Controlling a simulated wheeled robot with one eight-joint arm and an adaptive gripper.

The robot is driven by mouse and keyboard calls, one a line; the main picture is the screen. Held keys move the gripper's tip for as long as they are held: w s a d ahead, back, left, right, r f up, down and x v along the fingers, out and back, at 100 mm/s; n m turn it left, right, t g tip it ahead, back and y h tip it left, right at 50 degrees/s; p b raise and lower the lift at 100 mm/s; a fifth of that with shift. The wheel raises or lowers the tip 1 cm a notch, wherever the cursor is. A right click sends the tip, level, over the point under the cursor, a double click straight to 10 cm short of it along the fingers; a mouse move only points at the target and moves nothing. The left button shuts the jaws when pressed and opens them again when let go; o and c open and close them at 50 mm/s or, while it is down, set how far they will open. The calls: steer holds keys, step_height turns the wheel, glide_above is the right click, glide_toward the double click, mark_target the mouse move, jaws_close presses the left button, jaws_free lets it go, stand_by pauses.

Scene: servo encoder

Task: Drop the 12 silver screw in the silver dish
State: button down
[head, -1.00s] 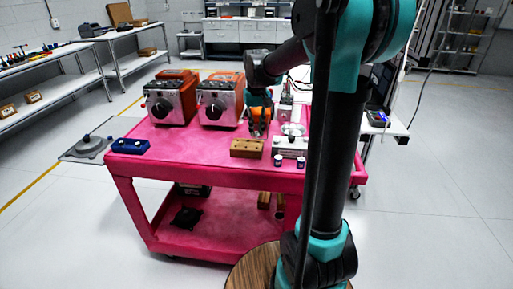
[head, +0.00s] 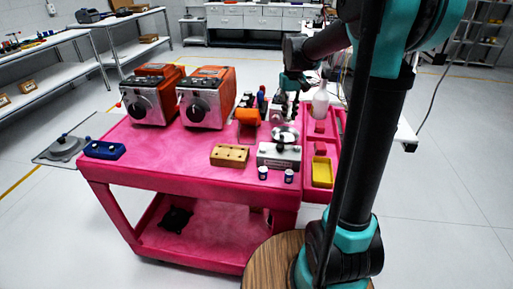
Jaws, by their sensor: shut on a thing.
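A small round silver dish (head: 285,133) sits toward the right of the pink cart top, behind a grey-white box with a dark knob (head: 278,155). My gripper (head: 292,101) is small in the head view, behind and above the dish and apart from it in the picture. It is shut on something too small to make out. I cannot pick out the silver screw; it is probably hidden at the fingertips. The gripper's height above the cart cannot be told.
Two orange and silver machines (head: 207,98) stand at the back left. A tan block with holes (head: 230,155), a blue holder (head: 104,150), two small cups (head: 289,175), a yellow bin (head: 322,172) and a white bottle (head: 320,102) stand around. The middle left of the cart is clear.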

steer(key=shift+w+d, duration=0.25)
steer(key=shift+d, duration=0.1)
glide_above(289, 137)
steer(key=shift+f, duration=3)
steer(key=c, duration=1.3)
jaws_free()
steer(key=shift+c, duration=0.2)
step_height(289, 137, up, 12)
steer(key=shift+s, duration=0.1)
